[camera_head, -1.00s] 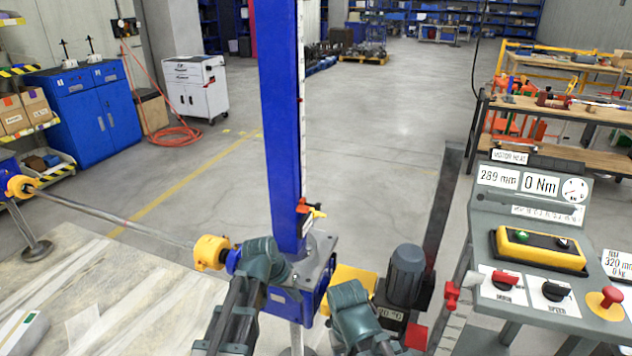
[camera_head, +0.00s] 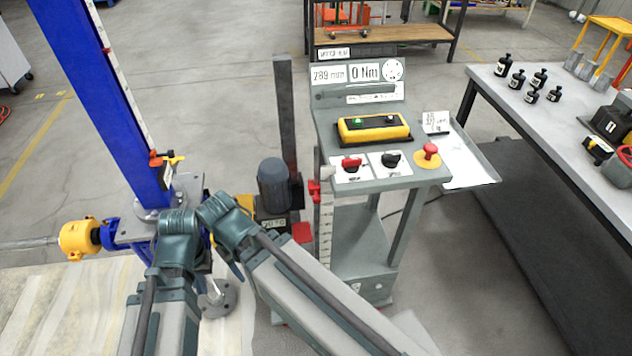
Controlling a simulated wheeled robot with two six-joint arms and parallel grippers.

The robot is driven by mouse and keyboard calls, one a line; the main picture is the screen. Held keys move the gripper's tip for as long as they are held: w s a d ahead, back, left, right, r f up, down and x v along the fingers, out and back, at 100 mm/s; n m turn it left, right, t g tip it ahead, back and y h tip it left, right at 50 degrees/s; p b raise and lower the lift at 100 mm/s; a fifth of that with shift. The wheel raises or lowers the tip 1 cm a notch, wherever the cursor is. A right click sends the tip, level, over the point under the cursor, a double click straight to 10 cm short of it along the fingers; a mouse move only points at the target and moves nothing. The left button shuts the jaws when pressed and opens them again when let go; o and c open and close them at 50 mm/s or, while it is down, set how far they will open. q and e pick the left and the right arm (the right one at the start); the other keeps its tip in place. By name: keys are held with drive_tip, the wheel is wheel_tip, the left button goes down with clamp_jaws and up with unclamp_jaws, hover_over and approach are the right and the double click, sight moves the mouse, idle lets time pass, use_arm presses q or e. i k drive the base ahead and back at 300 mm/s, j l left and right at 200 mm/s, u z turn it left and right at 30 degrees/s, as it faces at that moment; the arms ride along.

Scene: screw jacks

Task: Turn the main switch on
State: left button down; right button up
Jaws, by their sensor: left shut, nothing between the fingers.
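The control panel (camera_head: 322,118) stands right of centre on a grey stand. A red rotary switch (camera_head: 352,165) sits on a white plate on its lower face, its handle roughly sideways; the small label is unreadable. A black rotary switch (camera_head: 391,160) is beside it, then a red mushroom button (camera_head: 430,151) on a yellow disc. My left gripper (camera_head: 178,222) is shut and empty in front of the blue jack column's base, well left of the panel. My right gripper (camera_head: 214,208) is close beside it, apart from the switches; its fingertips are hidden.
A yellow box (camera_head: 373,129) with a lit green light is on the panel. A dark motor (camera_head: 274,186) and dark upright post (camera_head: 287,110) stand left of it. The blue column (camera_head: 95,95) rises at left. A workbench (camera_head: 545,130) with black weights is at right.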

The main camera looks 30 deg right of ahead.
sight(350, 165)
drive_tip(key=z, duration=1.25)
